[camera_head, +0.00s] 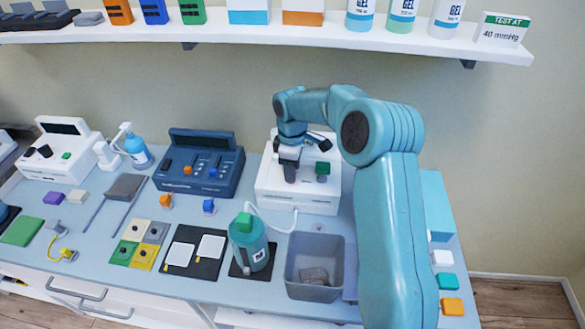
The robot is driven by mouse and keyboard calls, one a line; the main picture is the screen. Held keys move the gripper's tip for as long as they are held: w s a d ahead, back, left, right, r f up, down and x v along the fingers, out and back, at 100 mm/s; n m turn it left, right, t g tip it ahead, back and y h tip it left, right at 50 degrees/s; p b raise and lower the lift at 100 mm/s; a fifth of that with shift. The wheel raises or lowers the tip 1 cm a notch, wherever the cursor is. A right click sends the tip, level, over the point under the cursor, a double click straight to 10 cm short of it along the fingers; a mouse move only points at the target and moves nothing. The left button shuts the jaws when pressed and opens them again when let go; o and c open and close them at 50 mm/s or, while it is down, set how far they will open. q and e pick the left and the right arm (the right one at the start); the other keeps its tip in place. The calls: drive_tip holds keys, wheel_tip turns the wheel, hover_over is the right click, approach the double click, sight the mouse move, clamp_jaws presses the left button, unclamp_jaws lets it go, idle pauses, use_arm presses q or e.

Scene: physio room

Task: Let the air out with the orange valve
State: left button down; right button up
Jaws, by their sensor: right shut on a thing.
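My right gripper (289,170) is lowered onto the left part of the top of a white unit (297,197) at the back of the counter. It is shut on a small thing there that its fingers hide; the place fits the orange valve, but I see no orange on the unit. A green knob (322,168) shows just right of the gripper. A pale hose (272,225) runs from the unit to a teal cuffed cylinder (249,249) with a green top on a dark mat. My left gripper is not in view.
A grey bin (315,263) with a grey block in it stands in front of the unit. A dark blue console (200,165) is to the left. On the shelf, a sign (502,29) reads "TEST AT 40 mmHg".

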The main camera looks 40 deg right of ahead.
drive_tip(key=m, duration=0.1)
drive_tip(key=m+b, duration=0.1)
drive_tip(key=m, duration=0.1)
drive_tip(key=shift+w+r, duration=0.15)
drive_tip(key=shift+w, duration=0.05)
drive_tip(key=m+b, duration=0.1)
drive_tip(key=m, duration=0.3)
drive_tip(key=m+b, duration=0.1)
drive_tip(key=m, duration=0.2)
drive_tip(key=shift+r+m, duration=0.1)
drive_tip(key=shift+m, duration=0.2)
drive_tip(key=shift+r+m+b, duration=0.1)
drive_tip(key=shift+m+b, duration=0.4)
drive_tip(key=shift+m, duration=1.5)
drive_tip(key=shift+s, duration=0.1)
drive_tip(key=o, duration=0.9)
drive_tip(key=shift+o, duration=0.8)
